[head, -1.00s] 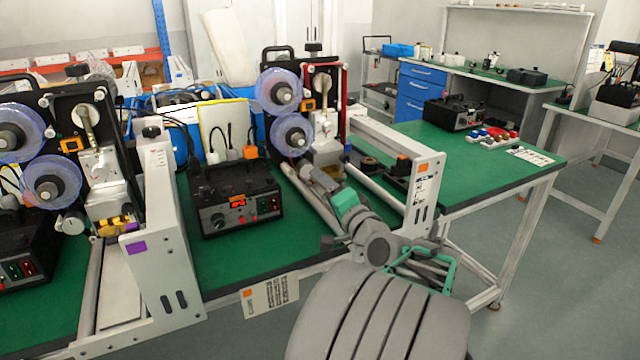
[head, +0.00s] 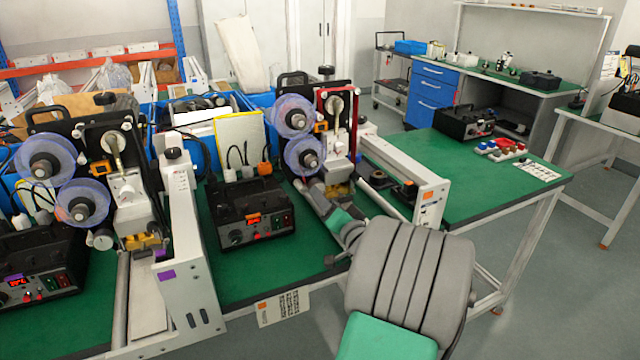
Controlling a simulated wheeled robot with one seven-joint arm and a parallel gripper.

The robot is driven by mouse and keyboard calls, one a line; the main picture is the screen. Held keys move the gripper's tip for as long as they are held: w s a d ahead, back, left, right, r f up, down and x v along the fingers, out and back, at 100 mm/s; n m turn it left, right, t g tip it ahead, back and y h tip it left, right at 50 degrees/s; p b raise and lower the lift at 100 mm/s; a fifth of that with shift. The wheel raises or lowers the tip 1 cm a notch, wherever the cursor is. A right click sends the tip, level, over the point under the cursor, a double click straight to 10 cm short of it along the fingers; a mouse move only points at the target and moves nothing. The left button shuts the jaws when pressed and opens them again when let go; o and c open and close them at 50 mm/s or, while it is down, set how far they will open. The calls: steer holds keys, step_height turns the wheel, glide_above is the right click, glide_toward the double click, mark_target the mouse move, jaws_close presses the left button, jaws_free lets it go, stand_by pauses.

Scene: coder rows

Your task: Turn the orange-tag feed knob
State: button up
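The right coder machine has blue film reels (head: 305,155) and a white end plate (head: 432,205) with an orange tag (head: 428,195). A black control box (head: 252,215) with a lit red display and a small dial knob (head: 237,237) stands to its left. My gripper (head: 312,190) reaches in at the lower front of this machine, below the reels. Its fingers are small and blend with the grey parts there. I cannot tell whether they touch a knob. The feed knob of this machine does not show clearly behind my gripper and arm.
A similar left coder machine (head: 118,165) has a purple tag (head: 166,274) on its end plate and a silver knob (head: 103,239) low on its front. Another control box (head: 40,270) stands at far left. The green bench (head: 480,185) is bare at right front. A labelled sheet (head: 283,308) hangs from the bench edge.

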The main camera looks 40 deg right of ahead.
steer(key=x, duration=0.4)
steer(key=shift+w+d, duration=0.1)
steer(key=shift+w, duration=0.15)
steer(key=shift+c, duration=0.4)
jaws_close()
